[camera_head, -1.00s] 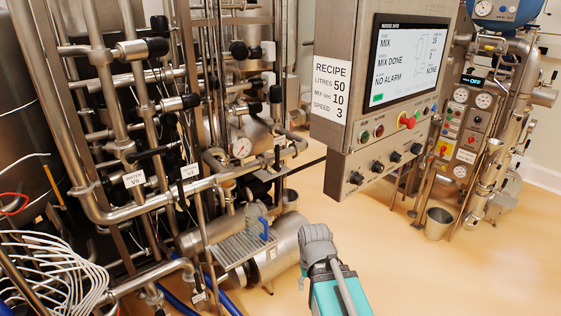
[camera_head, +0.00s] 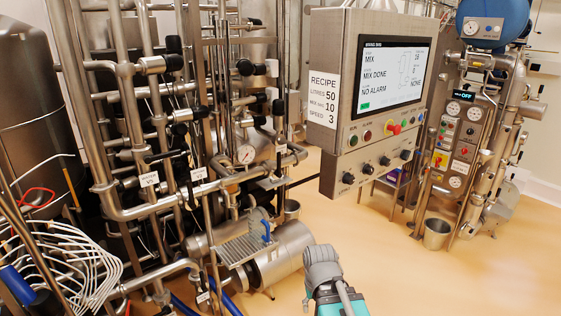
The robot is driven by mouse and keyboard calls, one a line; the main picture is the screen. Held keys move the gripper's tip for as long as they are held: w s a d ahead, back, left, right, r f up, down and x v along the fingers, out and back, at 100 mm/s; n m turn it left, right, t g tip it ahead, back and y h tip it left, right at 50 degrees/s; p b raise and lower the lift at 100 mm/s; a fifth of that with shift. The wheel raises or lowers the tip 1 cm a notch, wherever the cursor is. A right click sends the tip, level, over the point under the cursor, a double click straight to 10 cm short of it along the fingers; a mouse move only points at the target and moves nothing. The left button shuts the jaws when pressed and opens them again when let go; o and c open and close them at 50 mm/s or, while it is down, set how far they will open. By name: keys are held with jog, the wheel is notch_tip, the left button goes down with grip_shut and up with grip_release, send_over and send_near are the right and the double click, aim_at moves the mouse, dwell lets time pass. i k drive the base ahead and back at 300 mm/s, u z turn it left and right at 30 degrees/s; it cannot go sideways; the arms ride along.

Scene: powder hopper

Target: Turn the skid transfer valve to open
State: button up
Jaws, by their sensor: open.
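The pipe skid (camera_head: 160,130) fills the left half of the head view, with several steel pipes and black-handled valves. One white tag reading WATER V5 (camera_head: 149,180) and a second tag (camera_head: 198,174), too small to read surely, hang on it. I cannot tell which valve is the skid transfer valve, nor whether it is open or closed. A grey and teal part of my arm (camera_head: 325,285) shows at the bottom centre. My gripper's fingers are not visible, and nothing of mine is seen touching a valve.
A control panel (camera_head: 372,100) reading MIX DONE and NO ALARM juts out at centre right. A steel motor body (camera_head: 275,255) lies low beside the skid. White cables (camera_head: 75,262) bunch at lower left. A bucket (camera_head: 437,233) stands right; the floor between is clear.

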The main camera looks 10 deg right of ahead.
aim_at(279, 174)
jog(key=u, duration=0.65)
jog(key=i, duration=1.2)
jog(key=z, duration=1)
jog(key=i, duration=0.35)
jog(key=u, duration=0.1)
